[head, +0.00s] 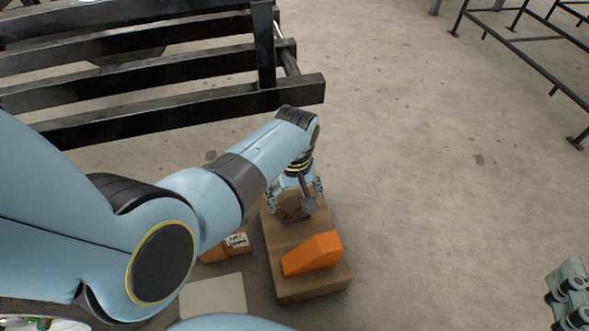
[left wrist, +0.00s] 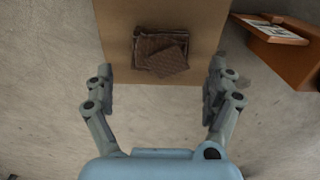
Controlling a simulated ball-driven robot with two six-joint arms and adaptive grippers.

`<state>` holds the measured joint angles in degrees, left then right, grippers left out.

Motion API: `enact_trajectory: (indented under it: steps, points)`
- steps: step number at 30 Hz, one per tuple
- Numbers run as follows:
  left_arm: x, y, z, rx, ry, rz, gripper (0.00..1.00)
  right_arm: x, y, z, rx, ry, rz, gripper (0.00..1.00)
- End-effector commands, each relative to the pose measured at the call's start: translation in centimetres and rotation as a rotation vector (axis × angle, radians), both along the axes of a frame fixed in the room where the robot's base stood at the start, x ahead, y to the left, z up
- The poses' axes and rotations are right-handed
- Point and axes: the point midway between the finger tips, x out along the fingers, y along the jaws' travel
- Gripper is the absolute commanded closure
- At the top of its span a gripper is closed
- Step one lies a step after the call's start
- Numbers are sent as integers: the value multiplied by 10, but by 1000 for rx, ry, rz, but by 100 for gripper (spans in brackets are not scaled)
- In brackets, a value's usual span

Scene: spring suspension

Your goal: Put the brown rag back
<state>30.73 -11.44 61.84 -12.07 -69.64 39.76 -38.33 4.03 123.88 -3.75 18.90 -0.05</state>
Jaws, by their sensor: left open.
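The brown rag (left wrist: 162,52) lies folded on top of a brown box-like stand (left wrist: 200,20), near its edge, in the left wrist view. In the head view the rag (head: 294,206) is partly hidden behind my left gripper (head: 298,200), at the far end of the stand (head: 305,283). My left gripper also shows in the left wrist view (left wrist: 161,88); its fingers are spread wide and empty, on either side of the rag and apart from it. Part of my right gripper (head: 570,300) shows at the lower right edge of the head view; its fingertips are not clear.
An orange wedge-shaped block (head: 313,254) sits on the near part of the stand. An orange box with a white label (head: 236,241) is left of the stand. A dark metal rack (head: 170,72) spans the upper left. Open concrete floor lies to the right.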

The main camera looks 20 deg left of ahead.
Motion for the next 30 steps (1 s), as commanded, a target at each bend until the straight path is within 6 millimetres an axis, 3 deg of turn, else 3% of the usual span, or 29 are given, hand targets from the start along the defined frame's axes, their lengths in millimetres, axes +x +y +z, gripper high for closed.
enact_trajectory:
  steps: [12,18,30]
  points:
    - [1,0,27,-1,-3,0,12,-74,-9,-79,0,401,-43,60]
    - [2,0,50,0,-5,0,12,-55,-12,-67,-7,538,-58,60]
    - [1,0,80,0,-1,0,12,-52,-14,-47,-16,770,-73,60]
